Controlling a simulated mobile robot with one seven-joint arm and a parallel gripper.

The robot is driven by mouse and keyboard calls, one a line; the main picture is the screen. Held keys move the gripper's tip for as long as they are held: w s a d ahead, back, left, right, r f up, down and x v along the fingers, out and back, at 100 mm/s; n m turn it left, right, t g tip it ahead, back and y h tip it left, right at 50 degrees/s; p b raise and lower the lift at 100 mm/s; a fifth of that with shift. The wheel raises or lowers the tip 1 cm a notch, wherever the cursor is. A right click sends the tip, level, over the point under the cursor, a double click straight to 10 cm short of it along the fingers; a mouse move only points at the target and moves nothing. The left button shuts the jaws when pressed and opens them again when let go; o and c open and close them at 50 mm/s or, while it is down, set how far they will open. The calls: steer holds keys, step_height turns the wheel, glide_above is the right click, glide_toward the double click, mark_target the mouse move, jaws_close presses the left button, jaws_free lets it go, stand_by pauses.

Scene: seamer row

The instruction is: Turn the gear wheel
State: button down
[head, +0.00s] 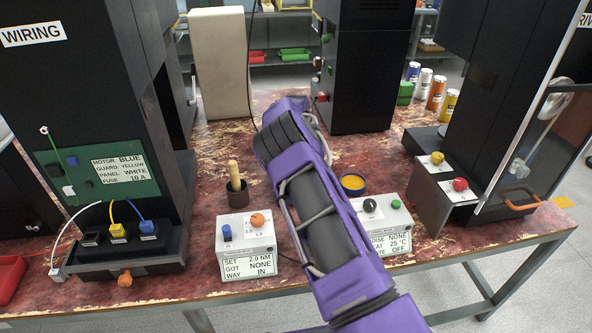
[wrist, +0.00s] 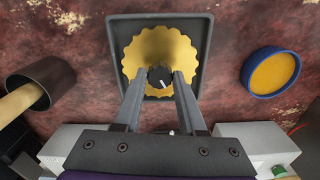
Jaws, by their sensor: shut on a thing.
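The gear wheel (wrist: 150,48) is yellow with a scalloped edge and lies in a dark square tray (wrist: 203,35) in the wrist view. A black round knob (wrist: 161,76) with a white mark stands over the wheel's middle. My gripper (wrist: 160,78) is shut on this knob, one finger on each side. The white mark points down and to the right. My fingers cover part of the wheel's lower edge. In the head view my purple arm hides the wheel, the tray and the gripper.
A blue bowl (head: 352,192) with yellow contents stands right. White control boxes (head: 247,240) sit near the table's front edge. Black machines (head: 365,70) rise at the back and both sides.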

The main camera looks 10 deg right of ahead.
steer(key=shift+m, duration=0.3)
steer(key=c, duration=0.5)
jaws_free()
step_height(320, 180, up, 17)
steer(key=p, duration=0.2)
steer(key=shift+r+p, duration=0.2)
steer(key=shift+p, duration=0.15)
